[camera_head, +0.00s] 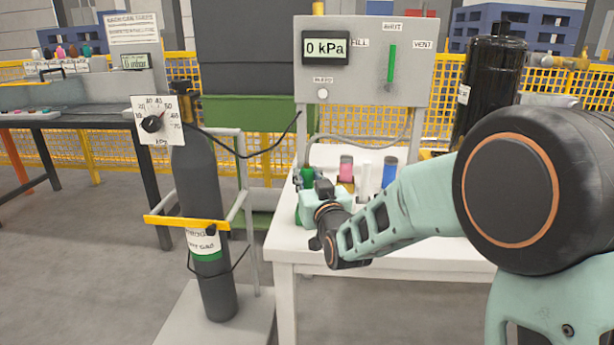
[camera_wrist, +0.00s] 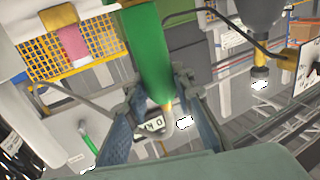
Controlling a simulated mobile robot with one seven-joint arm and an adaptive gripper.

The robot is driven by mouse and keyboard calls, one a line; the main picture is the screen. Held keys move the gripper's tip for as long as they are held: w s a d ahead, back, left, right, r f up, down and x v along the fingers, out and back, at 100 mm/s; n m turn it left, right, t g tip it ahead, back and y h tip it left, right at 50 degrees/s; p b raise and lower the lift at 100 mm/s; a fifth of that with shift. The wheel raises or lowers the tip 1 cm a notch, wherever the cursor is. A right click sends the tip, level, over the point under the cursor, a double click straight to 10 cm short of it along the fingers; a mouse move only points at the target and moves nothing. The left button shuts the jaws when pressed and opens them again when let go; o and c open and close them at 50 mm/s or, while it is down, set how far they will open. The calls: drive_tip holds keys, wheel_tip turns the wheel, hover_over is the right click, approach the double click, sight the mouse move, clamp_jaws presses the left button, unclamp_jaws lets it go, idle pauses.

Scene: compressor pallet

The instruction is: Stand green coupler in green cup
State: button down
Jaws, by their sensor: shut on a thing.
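The green coupler (camera_wrist: 148,48) is a long green cylinder with a small tan tip, held between the two fingers of my gripper (camera_wrist: 152,100) in the wrist view. In the head view a green piece (camera_head: 307,175) shows at my gripper (camera_head: 304,184) over the left part of the white table. The fingers are shut on the coupler near its tan-tipped end. The coupler's other end runs out of the wrist view. I cannot make out a separate green cup; it is hidden or merges with the coupler.
To the right on the white table (camera_head: 284,252) stand a pink cylinder (camera_head: 346,167), a white one (camera_head: 365,181) and a blue one (camera_head: 389,171). The gauge panel (camera_head: 366,85) rises behind. A grey gas bottle (camera_head: 200,185) stands left, a black tank (camera_head: 488,92) right.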

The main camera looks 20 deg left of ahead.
drive_tip(key=shift+f, duration=0.55)
drive_tip(key=c, duration=1.6)
unclamp_jaws()
drive_tip(key=v, duration=1.2)
